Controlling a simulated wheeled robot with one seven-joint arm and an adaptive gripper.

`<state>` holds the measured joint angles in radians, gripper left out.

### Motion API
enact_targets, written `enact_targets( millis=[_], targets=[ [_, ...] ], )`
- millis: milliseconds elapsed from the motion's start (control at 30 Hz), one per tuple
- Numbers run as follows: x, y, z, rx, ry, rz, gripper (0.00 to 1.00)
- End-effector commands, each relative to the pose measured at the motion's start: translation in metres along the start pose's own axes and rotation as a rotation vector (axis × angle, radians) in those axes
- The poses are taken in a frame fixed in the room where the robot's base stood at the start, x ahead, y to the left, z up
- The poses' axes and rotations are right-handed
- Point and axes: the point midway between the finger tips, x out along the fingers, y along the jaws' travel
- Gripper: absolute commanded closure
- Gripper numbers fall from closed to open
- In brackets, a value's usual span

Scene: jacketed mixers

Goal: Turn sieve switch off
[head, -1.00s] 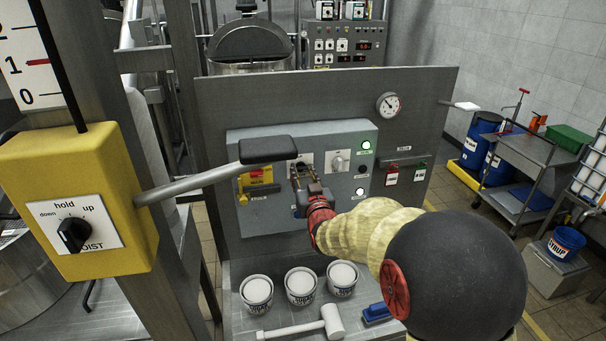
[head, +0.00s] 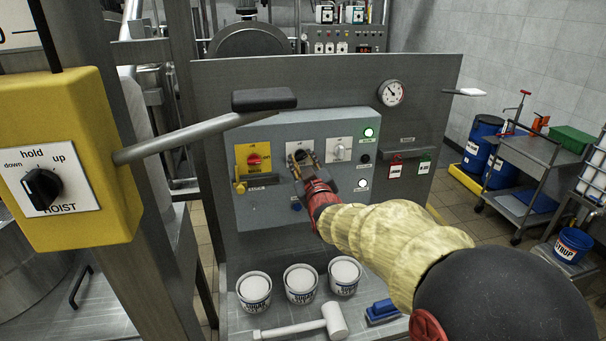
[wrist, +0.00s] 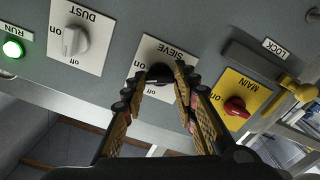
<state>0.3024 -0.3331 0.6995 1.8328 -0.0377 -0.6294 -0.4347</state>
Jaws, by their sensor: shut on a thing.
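The sieve switch is a black knob (wrist: 158,73) on a white plate marked SIEVE, with "on" and a partly hidden "off", in the wrist view, which is turned over. In the head view its white plate (head: 298,147) sits mid-panel, between the yellow main plate and the dust plate. My gripper (wrist: 161,79) is shut on the knob, one finger on each side; in the head view my gripper (head: 303,162) reaches the plate from below right. The fingers cover much of the knob, so I cannot tell where it points.
The red main knob (wrist: 235,107) and the pale dust knob (wrist: 75,40) flank the sieve plate. Tubs (head: 300,283), a mallet (head: 333,321) and a blue brush (head: 382,311) lie below.

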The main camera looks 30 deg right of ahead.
Motion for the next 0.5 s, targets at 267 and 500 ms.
enact_targets(
  millis=[267, 500],
  targets=[
    [-0.0001, -0.0027, 0.0053, -0.261, 0.001, 0.001, 0.97],
    [0.0, -0.0028, 0.0053, -0.489, 0.0, 0.0, 0.97]
  ],
)
